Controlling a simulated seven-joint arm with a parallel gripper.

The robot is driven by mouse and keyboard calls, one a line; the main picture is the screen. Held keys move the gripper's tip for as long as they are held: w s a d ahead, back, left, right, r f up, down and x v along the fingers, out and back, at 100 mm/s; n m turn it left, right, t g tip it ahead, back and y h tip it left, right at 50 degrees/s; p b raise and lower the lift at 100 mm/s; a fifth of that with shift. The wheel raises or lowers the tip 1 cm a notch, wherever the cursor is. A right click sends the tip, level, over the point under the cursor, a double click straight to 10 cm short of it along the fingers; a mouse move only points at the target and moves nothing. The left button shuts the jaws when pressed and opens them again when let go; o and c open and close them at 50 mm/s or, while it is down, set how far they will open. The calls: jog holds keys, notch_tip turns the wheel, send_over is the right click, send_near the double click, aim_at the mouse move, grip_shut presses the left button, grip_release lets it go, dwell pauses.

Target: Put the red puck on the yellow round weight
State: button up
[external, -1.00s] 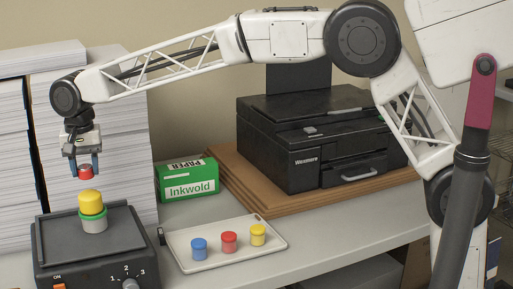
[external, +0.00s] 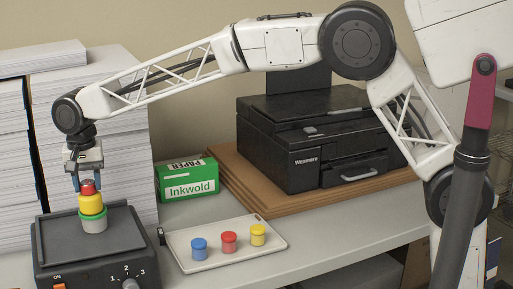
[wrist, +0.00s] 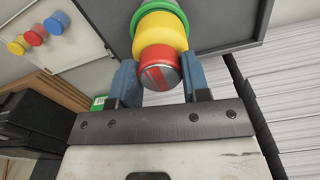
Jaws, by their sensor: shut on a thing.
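The red puck (external: 88,187) is between the blue fingers of my gripper (external: 88,183), which is shut on it. It sits right at the top of the yellow round weight (external: 91,206); I cannot tell for certain whether they touch. The yellow weight stands on a green-rimmed grey cup (external: 94,222) on the black machine. In the wrist view, the red puck (wrist: 158,68) shows its grey, red-striped end between the fingertips (wrist: 158,82), with the yellow weight (wrist: 160,32) and green rim (wrist: 150,8) behind it.
The black machine (external: 60,245) has a dial and an orange switch. A white tray (external: 190,262) holds blue (external: 199,250), red (external: 229,243) and yellow (external: 258,235) pieces. A green Inkwold paper box (external: 187,180), a black printer (external: 310,150) and tall paper stacks (external: 115,150) stand nearby.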

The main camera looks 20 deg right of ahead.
aim_at(88, 182)
jog(key=shift+f, duration=0.1)
jog(key=o, duration=0.9)
notch_tip(88, 182, up, 12)
dwell(0.5)
dwell(0.9)
